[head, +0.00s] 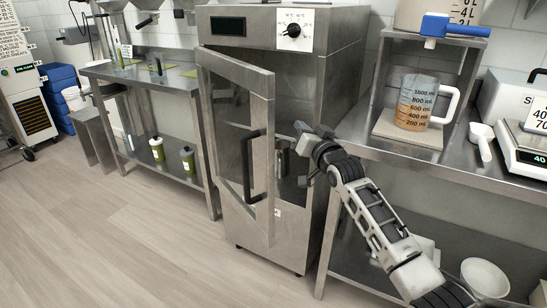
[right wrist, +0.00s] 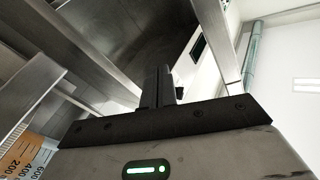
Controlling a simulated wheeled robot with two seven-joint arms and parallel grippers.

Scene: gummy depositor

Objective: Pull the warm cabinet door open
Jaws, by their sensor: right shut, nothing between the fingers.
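The warm cabinet (head: 345,65) is a tall stainless steel unit in the middle of the head view. Its framed glass door (head: 262,105) stands partly open, swung out from the left side, with a gap along its right edge. The dark vertical handle (head: 254,168) is on the front of the door. My right gripper (head: 305,147) is at the gap, right of the door edge and apart from the handle. Its fingers (right wrist: 158,88) are together and empty in the right wrist view. Whether it touches the door is unclear. My left gripper is out of view.
A steel bench on the right holds a measuring jug (head: 416,103), a white scoop (head: 482,138) and a scale (head: 524,145). A steel table (head: 165,83) with green bottles below stands left of the cabinet. The floor (head: 120,240) before the door is clear.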

